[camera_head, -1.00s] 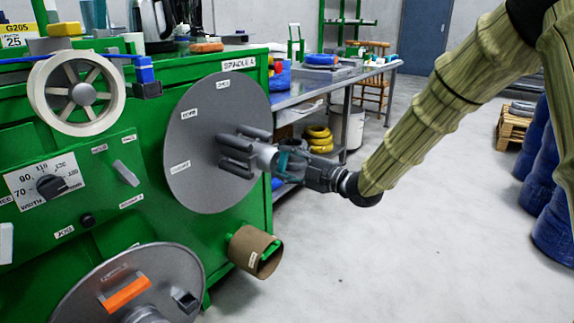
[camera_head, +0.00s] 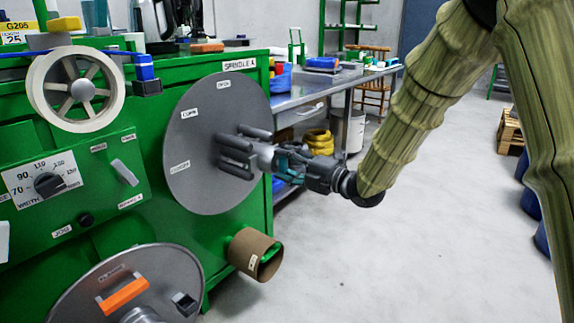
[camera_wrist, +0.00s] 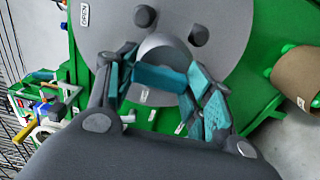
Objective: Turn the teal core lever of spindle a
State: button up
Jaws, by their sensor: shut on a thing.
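Spindle A is a large grey disc (camera_head: 195,185) on the front of a green machine, labelled "SPINDLE A". Several dark grey prongs (camera_head: 236,168) stand out around its hub. The teal core lever (camera_wrist: 160,79) lies across the hub's end in the wrist view, between my fingers; in the head view my fingers mostly hide it. My gripper (camera_head: 277,161) is at the hub from the right, shut on the lever. In the wrist view, my gripper (camera_wrist: 165,88) has teal-faced fingers on both sides of it.
A brown cardboard core (camera_head: 247,250) sticks out low on the machine, below the spindle. A second grey disc with an orange handle (camera_head: 123,296) is at lower left. A workbench (camera_head: 310,92) stands behind my gripper. The floor at right is open.

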jog(key=o, duration=1)
jog(key=v, duration=1.2)
